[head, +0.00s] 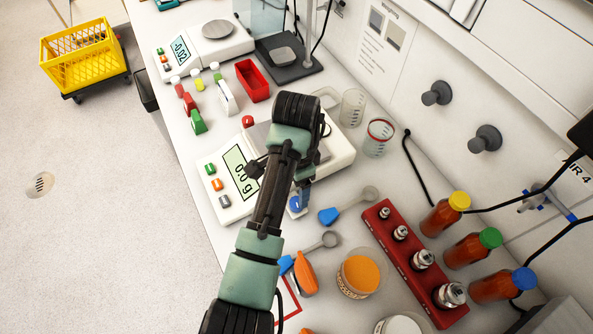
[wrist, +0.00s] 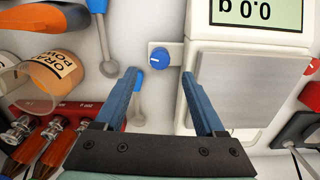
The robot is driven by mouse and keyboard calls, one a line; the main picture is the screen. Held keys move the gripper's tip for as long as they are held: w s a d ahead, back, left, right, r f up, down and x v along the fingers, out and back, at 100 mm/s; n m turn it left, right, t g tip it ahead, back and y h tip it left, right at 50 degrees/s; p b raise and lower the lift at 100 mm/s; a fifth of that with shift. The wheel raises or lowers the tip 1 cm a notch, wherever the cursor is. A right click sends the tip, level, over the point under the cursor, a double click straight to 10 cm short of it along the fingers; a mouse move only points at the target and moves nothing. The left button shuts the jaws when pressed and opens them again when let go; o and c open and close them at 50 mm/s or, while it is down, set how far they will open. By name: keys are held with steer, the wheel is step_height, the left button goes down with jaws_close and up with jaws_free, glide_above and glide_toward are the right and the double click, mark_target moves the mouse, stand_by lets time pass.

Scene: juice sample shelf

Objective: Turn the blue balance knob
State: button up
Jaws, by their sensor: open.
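The blue knob (wrist: 160,58) has a pale pointer line and sits on a small plate at the side of the balance (wrist: 186,100). In the head view the knob (head: 296,204) shows at the near right corner of the balance (head: 222,209), partly behind my arm. The balance display reads 0.0 g. My gripper (wrist: 160,68) is open, with one finger on each side of the knob in the wrist view. I cannot tell whether the fingers touch it. In the head view my gripper (head: 303,190) is mostly hidden by my wrist.
A red weight rack (head: 413,265) and several juice bottles stand right. A red knob (head: 247,120) is on the balance's far side.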

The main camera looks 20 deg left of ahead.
mark_target(297, 201)
step_height(297, 201, up, 7)
steer(key=p, duration=0.2)
steer(key=shift+f, duration=0.1)
stand_by(0.5)
